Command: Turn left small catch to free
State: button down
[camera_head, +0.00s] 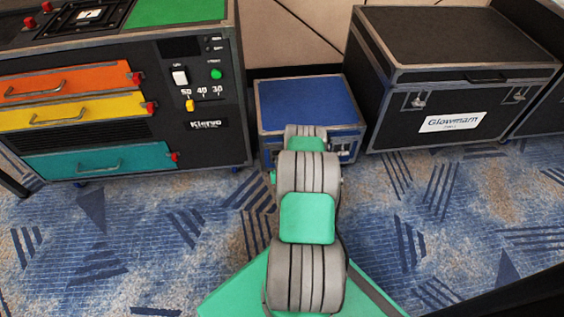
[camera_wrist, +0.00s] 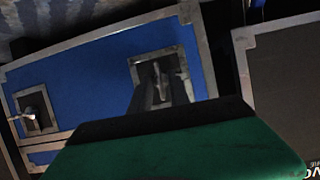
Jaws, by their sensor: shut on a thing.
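The small blue case (camera_head: 300,100) stands on the carpet between two larger units. The wrist view looks at its front upside down, with the floor at the top, so the left catch (camera_wrist: 158,70) shows at picture right, in a metal-framed recess. The right catch (camera_wrist: 30,113) shows at picture left. My gripper (camera_wrist: 163,88) reaches into the left recess, its dark fingers shut on the small metal catch. The fingers cover part of the catch, so its exact angle is hard to tell. In the head view my arm hides the gripper and left catch.
A black unit with orange, yellow and teal drawers (camera_head: 85,110) stands close on the left. A large black case (camera_head: 450,95) with a white label stands close on the right. Patterned blue carpet (camera_head: 440,210) in front is clear.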

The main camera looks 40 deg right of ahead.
dwell(0.4)
jog(key=c, duration=1.6)
grip_release()
jog(key=p+v, duration=0.3)
jog(key=v, duration=0.4)
jog(key=shift+s+a+r, duration=0.2)
jog(key=shift+s, duration=0.05)
